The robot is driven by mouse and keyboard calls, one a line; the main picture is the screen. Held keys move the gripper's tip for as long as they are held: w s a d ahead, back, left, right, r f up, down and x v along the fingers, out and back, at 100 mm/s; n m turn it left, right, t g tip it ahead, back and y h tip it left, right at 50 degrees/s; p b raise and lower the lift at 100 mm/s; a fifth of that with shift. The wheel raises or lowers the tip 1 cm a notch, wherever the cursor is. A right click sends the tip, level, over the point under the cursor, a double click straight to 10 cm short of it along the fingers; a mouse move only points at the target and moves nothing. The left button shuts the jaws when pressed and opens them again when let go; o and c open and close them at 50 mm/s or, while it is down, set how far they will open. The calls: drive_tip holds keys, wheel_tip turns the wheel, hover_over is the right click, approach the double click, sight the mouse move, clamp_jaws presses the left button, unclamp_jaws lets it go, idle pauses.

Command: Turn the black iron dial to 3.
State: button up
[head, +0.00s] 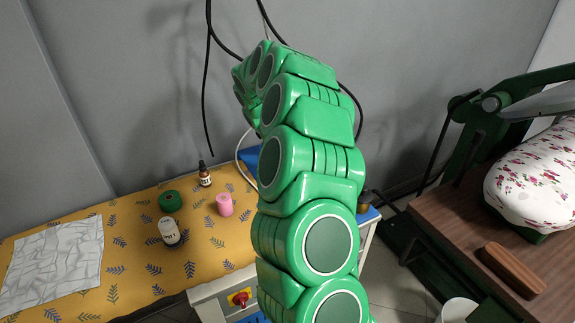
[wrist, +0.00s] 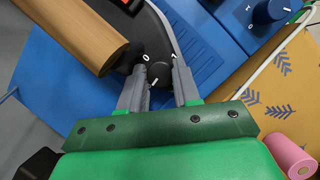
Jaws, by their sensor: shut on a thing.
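The black iron dial (wrist: 158,75) is a small round knob on the dark iron body, in the upper middle of the wrist view. A short pale mark shows on it. White figures stand on the body beyond it; I can read a 0, and the other is not clear. My gripper (wrist: 162,84) has its two grey fingers on either side of the dial and is shut on it. The iron's wooden handle (wrist: 75,35) lies to the left of the dial. In the head view my green arm hides the iron, the dial and the gripper.
A blue box with another dark knob (wrist: 270,12) stands right of the iron. On the patterned yellow table (head: 120,235) are a pink roll (head: 224,204), a green roll (head: 171,201), two bottles and a white cloth (head: 55,265). A red switch (head: 239,299) is at the front.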

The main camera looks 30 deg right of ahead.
idle(0.3)
drive_tip(key=o, duration=1)
drive_tip(key=shift+o, duration=0.2)
drive_tip(key=v, duration=0.7)
drive_tip(key=shift+r, duration=0.35)
drive_tip(key=shift+a, duration=0.15)
